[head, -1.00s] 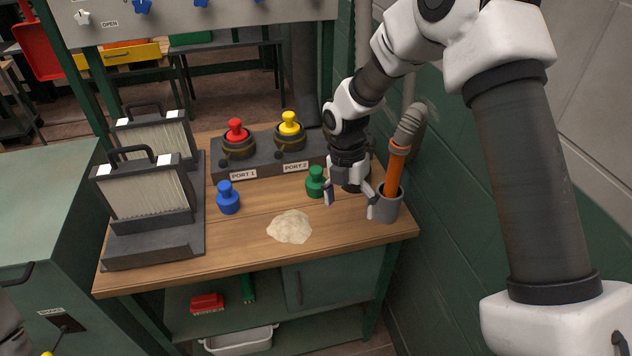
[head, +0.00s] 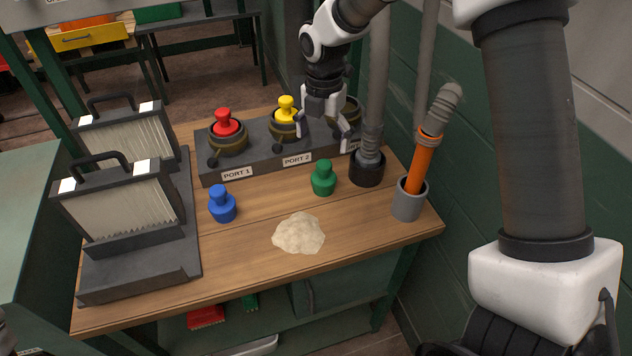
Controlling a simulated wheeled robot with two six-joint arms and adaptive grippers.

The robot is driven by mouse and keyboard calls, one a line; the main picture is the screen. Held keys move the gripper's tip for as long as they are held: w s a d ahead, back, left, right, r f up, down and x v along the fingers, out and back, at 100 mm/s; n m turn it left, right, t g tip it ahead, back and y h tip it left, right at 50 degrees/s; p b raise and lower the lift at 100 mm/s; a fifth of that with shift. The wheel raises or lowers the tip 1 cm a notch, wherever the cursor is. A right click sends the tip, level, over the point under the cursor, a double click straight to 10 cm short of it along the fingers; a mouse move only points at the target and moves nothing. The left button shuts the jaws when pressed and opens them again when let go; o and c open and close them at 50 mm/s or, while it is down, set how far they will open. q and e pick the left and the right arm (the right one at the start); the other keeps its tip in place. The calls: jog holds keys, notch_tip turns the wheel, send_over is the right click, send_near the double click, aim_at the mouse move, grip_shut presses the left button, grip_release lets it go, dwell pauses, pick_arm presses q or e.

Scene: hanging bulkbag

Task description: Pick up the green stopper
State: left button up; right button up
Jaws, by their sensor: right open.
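The green stopper (head: 323,178) stands upright on the wooden bench (head: 232,279), in front of the port block and right of the blue stopper. My right gripper (head: 322,145) is open and empty. It hangs above and behind the green stopper, in front of the block's right end, apart from the stopper. My left gripper does not show.
A blue stopper (head: 222,204) and a pale powder heap (head: 299,233) are on the bench. The port block (head: 262,152) holds red (head: 226,122) and yellow (head: 286,108) stoppers. Filters (head: 122,205) stand left. A grey cup (head: 408,200) with an orange-handled tool stands right.

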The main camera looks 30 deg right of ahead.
jog(key=b, duration=0.3)
send_over(324, 176)
jog(key=f, duration=0.4)
jog(key=shift+w+f, duration=0.15)
jog(key=shift+w, duration=0.15)
jog(key=f, duration=0.7)
jog(key=shift+w+d+f+p, duration=0.25)
jog(key=shift+d+p, duration=0.1)
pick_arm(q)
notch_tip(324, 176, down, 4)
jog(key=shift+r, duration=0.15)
pick_arm(e)
jog(key=shift+s, duration=0.15)
jog(key=c, duration=1.2)
